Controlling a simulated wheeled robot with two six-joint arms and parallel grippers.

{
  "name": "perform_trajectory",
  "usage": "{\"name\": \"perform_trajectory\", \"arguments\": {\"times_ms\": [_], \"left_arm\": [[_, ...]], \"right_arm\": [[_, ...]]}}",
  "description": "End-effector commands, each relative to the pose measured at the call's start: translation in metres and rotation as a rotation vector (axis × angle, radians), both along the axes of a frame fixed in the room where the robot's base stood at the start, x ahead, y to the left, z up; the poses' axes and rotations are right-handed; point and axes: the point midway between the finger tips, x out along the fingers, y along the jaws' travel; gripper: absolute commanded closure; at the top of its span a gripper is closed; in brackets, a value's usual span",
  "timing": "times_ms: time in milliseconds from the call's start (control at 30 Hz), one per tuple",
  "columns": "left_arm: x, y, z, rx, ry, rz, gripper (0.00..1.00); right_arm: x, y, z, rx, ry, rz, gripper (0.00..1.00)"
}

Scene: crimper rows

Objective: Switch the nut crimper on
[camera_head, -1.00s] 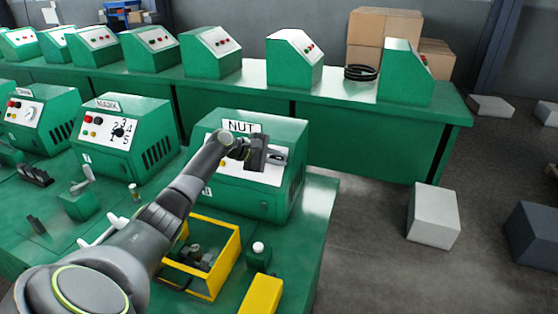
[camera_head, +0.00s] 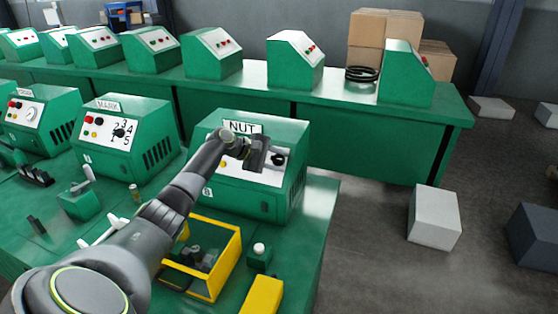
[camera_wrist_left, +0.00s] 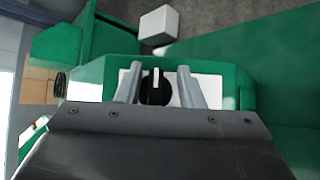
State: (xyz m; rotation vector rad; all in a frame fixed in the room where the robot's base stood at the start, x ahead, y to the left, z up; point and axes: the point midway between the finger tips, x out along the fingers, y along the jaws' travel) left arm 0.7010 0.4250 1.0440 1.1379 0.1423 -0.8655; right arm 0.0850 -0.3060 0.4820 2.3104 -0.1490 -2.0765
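The nut crimper (camera_head: 292,190) is a green box with a "NUT" sign (camera_head: 242,127) and a white front panel. On the panel's right side is a black rotary knob (camera_head: 278,159). My left gripper (camera_head: 268,157) is at the panel, just left of the knob in the head view, and its wrist hides the panel's middle. In the left wrist view the knob (camera_wrist_left: 156,90) with a white mark lies between the two open fingers (camera_wrist_left: 157,92), one on each side. Whether they touch it cannot be told. My right gripper is not in view.
The mark crimper (camera_head: 125,150) stands left of the nut crimper. A yellow bin (camera_head: 215,285) and a small green box with a white button (camera_head: 259,255) stand in front, with a yellow block (camera_head: 262,296) nearer. The bench ends at the right.

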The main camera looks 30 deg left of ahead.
Motion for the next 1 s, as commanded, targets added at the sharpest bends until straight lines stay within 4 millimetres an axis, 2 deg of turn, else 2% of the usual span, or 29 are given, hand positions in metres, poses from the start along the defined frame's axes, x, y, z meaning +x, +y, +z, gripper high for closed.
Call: {"name": "perform_trajectory", "arguments": {"times_ms": [233, 367, 1000], "left_arm": [[0.0, 0.0, 0.003, -0.001, -0.005, -0.001, 0.65], [-0.008, 0.008, 0.009, 0.001, -0.007, 0.001, 0.65], [-0.095, 0.077, 0.07, 0.004, -0.002, 0.002, 0.65]], "right_arm": [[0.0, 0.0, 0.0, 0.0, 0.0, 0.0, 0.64], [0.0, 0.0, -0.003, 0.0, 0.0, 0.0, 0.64], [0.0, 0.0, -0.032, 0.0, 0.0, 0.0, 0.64]]}}
